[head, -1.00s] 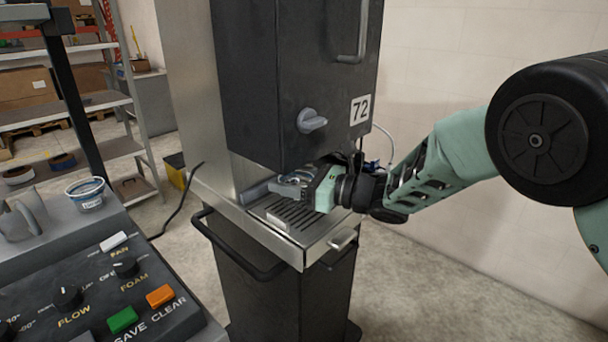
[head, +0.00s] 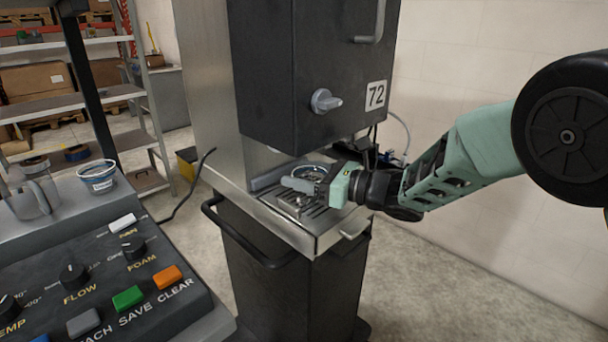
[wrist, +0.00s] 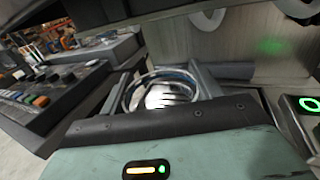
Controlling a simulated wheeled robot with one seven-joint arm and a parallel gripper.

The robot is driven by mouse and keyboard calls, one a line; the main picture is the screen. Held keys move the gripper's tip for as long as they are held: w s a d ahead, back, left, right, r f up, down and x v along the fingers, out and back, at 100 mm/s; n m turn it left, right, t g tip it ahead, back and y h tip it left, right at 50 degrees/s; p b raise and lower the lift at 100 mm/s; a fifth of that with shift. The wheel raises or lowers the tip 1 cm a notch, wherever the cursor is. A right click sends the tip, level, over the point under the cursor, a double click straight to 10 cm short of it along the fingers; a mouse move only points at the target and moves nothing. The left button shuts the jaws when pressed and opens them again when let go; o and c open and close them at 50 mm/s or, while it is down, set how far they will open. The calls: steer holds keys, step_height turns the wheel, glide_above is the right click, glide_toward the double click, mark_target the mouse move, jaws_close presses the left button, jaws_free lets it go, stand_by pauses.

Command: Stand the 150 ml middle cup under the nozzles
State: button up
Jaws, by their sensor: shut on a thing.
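My gripper (head: 303,186) reaches in from the right, below the dark dispenser box (head: 312,75) marked 72. It is shut on a cup (head: 313,170), of which the round rim and part of the side show. In the wrist view the cup (wrist: 162,88) sits between the two grey fingers, its rim facing up toward the camera. The cup is over the slotted drip tray (head: 325,220). I cannot tell whether its base touches the slots. The nozzles are hidden by the box, and no volume mark on the held cup can be read.
A control console (head: 110,265) with knobs and coloured buttons fills the lower left. A bar handle (head: 240,240) juts from the dispenser's front. Shelving stands behind at left.

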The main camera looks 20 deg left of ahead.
steer(key=shift+f+b, duration=0.4)
steer(key=shift+b, duration=0.15)
steer(key=o, duration=1)
steer(key=shift+o, duration=0.2)
